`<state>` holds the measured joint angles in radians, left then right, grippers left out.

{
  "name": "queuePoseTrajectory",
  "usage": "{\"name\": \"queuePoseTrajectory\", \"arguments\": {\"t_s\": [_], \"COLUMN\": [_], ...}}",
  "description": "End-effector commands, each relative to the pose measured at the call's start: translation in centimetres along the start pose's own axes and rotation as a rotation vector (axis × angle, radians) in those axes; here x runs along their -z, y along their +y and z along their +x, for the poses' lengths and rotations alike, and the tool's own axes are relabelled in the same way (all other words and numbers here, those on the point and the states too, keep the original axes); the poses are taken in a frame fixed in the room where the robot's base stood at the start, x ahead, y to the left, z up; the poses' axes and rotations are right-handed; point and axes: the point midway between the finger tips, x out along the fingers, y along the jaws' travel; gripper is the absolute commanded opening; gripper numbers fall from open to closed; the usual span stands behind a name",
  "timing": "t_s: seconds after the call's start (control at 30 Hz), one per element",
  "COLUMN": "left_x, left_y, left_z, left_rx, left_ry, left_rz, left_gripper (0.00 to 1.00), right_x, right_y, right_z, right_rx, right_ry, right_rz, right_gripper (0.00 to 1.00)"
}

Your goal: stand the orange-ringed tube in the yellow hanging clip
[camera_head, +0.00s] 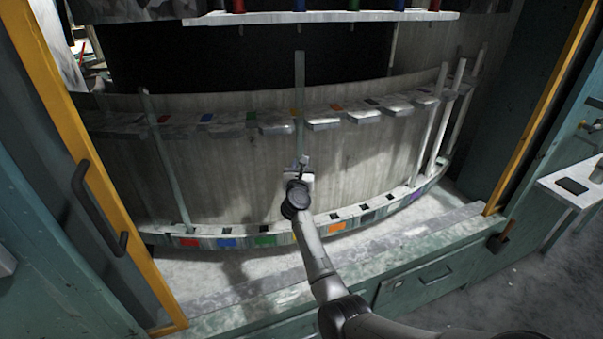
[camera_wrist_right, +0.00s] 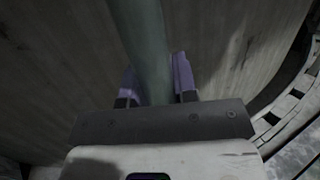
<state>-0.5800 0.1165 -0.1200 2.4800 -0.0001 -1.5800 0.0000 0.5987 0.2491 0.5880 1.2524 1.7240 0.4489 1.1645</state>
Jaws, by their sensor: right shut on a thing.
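My right gripper (camera_head: 302,166) is shut on a long, pale grey-green glass tube (camera_head: 299,75), held about upright. In the right wrist view, the purple fingers (camera_wrist_right: 157,82) close around the tube (camera_wrist_right: 143,35). No orange ring shows on the visible part of the tube. Its upper part crosses in front of the upper clip rail beside the yellow mark of a clip (camera_head: 294,112). I cannot tell whether it is inside that clip or just in front. The tube's lower end is hidden behind my gripper and wrist. My left gripper is out of view.
A curved lower rail (camera_head: 265,240) carries colour tags and square holes. One tube (camera_head: 167,165) leans at the left, and several stand tilted at the right (camera_head: 440,120). A shelf (camera_head: 340,17) hangs above. Yellow-edged frames (camera_head: 85,130) bound both sides.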

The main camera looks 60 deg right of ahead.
Motion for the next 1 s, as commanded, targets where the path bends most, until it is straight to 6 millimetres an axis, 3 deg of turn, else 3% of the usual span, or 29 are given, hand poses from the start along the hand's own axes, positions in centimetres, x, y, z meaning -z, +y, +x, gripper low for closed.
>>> {"name": "queuePoseTrajectory", "arguments": {"t_s": [0.6, 1.0], "left_x": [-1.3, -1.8], "left_y": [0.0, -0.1], "left_z": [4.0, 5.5], "left_rx": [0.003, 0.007], "left_ry": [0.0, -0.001], "left_rz": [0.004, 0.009], "left_gripper": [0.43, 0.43], "right_x": [4.6, 6.3], "right_y": [0.0, 0.0], "right_z": [-0.8, -1.1], "right_rx": [-0.001, -0.001], "right_ry": [0.002, 0.001], "right_rz": [0.0, -0.001], "right_gripper": [0.02, 0.02]}}
